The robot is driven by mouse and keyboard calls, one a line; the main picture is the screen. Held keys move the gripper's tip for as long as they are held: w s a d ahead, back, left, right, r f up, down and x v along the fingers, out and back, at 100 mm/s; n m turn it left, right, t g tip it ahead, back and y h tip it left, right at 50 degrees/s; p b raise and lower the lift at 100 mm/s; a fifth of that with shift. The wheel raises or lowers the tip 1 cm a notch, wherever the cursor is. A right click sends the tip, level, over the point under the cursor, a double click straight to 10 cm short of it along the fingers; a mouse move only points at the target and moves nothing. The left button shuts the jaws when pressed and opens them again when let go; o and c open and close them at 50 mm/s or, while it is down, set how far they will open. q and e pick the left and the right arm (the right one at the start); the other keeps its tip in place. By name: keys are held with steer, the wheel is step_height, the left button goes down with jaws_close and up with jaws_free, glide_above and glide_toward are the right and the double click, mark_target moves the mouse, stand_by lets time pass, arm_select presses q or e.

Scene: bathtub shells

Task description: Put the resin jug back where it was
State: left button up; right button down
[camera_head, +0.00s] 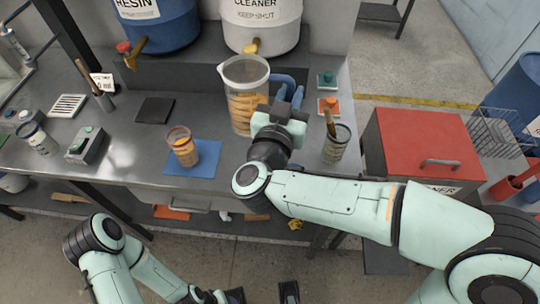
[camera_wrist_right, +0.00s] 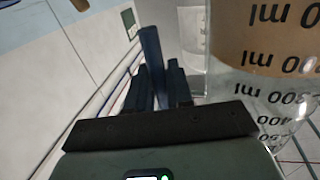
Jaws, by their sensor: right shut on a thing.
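The resin jug (camera_head: 246,85) is a tall clear jug with amber contents and a blue handle (camera_head: 289,79) on its right side. It looks upright at the back of the counter, below the dispensing drums; I cannot tell if its base touches the counter. My right gripper (camera_head: 290,94) is shut on the handle from the right and front. In the right wrist view the jug (camera_wrist_right: 262,75) shows its printed ml marks upside down, beside the dark blue fingers (camera_wrist_right: 152,75).
A blue resin drum (camera_head: 160,25) and a white cleaner drum (camera_head: 262,25) stand behind. A cup (camera_head: 182,146) sits on a blue mat (camera_head: 206,158). A stick holder (camera_head: 336,148) stands right of the gripper. A red-topped bin (camera_head: 420,140) is farther right. Counter between mat and jug looks bare.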

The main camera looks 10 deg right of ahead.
arm_select(q)
steer(key=f+b, duration=0.1)
steer(key=b, duration=0.1)
steer(key=w+f+b, duration=0.1)
steer(key=f+b, duration=0.1)
steer(key=shift+w+f+t, duration=0.1)
steer(key=shift+f+t, duration=0.2)
arm_select(e)
step_height(320, 180, down, 18)
steer(key=shift+f, duration=0.1)
steer(key=shift+f, duration=0.15)
steer(key=c, duration=1)
jaws_free()
